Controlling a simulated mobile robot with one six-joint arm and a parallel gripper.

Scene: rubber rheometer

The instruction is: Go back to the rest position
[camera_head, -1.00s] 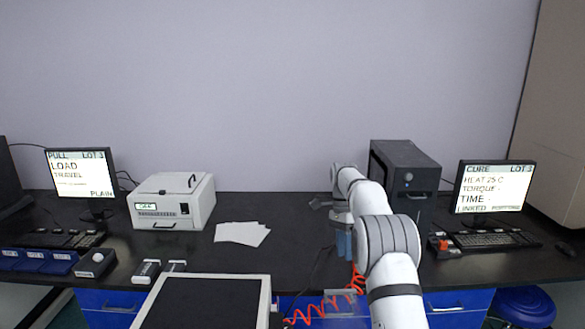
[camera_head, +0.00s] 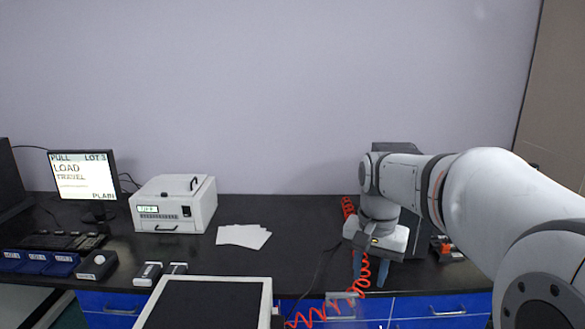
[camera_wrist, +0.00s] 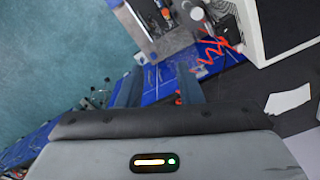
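My gripper (camera_head: 370,268) hangs fingers down near the front edge of the black bench, right of centre in the head view. Its two blue fingers are apart with nothing seen between them. The wrist view also shows my gripper (camera_wrist: 158,88), its fingers spread over blue drawer fronts and the floor. My arm reaches in from the right and hides the right monitor and most of the dark grey machine (camera_head: 395,147).
A white box instrument (camera_head: 173,203), white sheets (camera_head: 243,236) and a left monitor (camera_head: 84,176) stand on the bench. Blue trays (camera_head: 38,262) lie front left. Air above the bench is clear.

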